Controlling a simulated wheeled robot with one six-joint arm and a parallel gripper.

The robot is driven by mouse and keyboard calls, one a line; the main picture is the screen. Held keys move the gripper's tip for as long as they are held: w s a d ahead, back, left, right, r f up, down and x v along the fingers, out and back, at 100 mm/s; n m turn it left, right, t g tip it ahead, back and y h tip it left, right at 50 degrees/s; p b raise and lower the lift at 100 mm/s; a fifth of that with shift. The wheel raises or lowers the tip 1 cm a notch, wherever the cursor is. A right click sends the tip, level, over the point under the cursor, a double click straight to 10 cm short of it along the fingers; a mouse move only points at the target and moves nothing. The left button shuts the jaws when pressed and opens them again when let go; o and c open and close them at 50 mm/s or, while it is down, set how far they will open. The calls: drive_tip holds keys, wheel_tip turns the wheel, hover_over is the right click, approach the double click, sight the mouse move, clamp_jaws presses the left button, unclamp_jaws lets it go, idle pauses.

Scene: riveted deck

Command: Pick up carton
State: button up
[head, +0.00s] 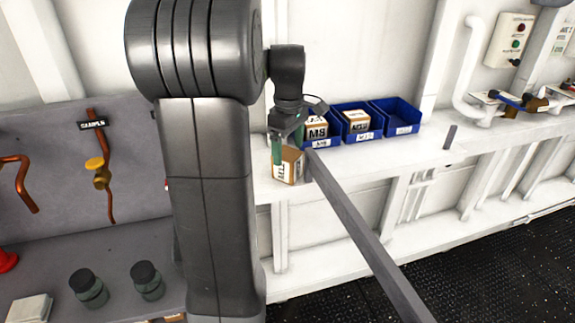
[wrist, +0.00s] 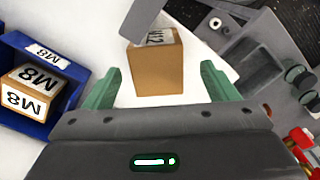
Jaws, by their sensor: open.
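The carton (head: 288,166) is a small brown box with a white label, standing on the white shelf ledge. In the wrist view the carton (wrist: 156,66) lies just ahead of the fingertips, roughly between them, with its label partly hidden by a grey bar. My gripper (head: 288,143) has green fingers and is above and beside the carton in the head view. In the wrist view my gripper (wrist: 158,85) is open, with nothing between its fingers. I cannot tell whether a finger touches the carton.
A long grey bar (head: 365,230) runs close beside the carton. Blue bins (head: 397,117) stand behind it on the ledge (head: 425,150); two hold labelled boxes, the right one looks empty. Jars (head: 147,281) stand lower left.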

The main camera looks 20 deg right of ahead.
sight(288, 153)
drive_tip(key=shift+w+f+p, duration=0.15)
drive_tip(key=shift+f+p, duration=0.05)
drive_tip(key=shift+f, duration=1.2)
drive_tip(key=shift+w+f+p, duration=0.15)
drive_tip(key=shift+f, duration=1.2)
drive_tip(key=c, duration=1.3)
